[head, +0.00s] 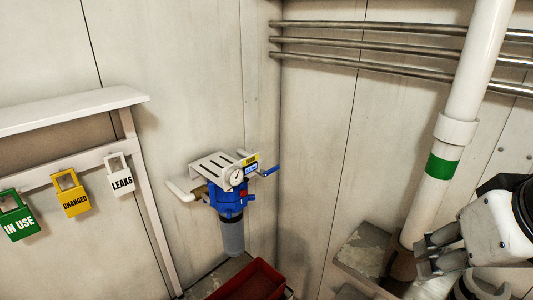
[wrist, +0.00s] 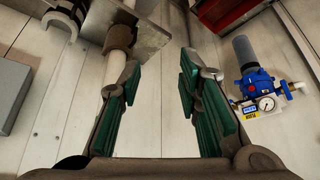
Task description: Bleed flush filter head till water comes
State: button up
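The flush filter's blue head (head: 229,198) is on the wall left of the corner, under a white bracket (head: 212,166), with a grey bowl (head: 232,238) below. It has a round gauge (head: 237,177), a small red part (head: 243,194), a yellow label (head: 251,160) and a blue-handled lever (head: 271,170). In the wrist view the blue head (wrist: 254,84) appears upside down at the right, outside the fingers. My gripper (head: 425,258) is at the lower right, well apart from the filter. Its green-padded fingers (wrist: 160,80) are open and empty. No water is visible.
A red bin (head: 252,284) stands below the filter. A white pipe with a green band (head: 438,165) rises beside my gripper, near a metal plate (head: 362,248). Tags reading IN USE (head: 20,222), CHANGED (head: 74,201) and LEAKS (head: 122,183) hang left. Steel pipes (head: 380,45) cross above.

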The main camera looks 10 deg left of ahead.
aim_at(243, 192)
jog(key=k+l, duration=0.1)
jog(key=k, duration=0.75)
jog(key=u, duration=1.6)
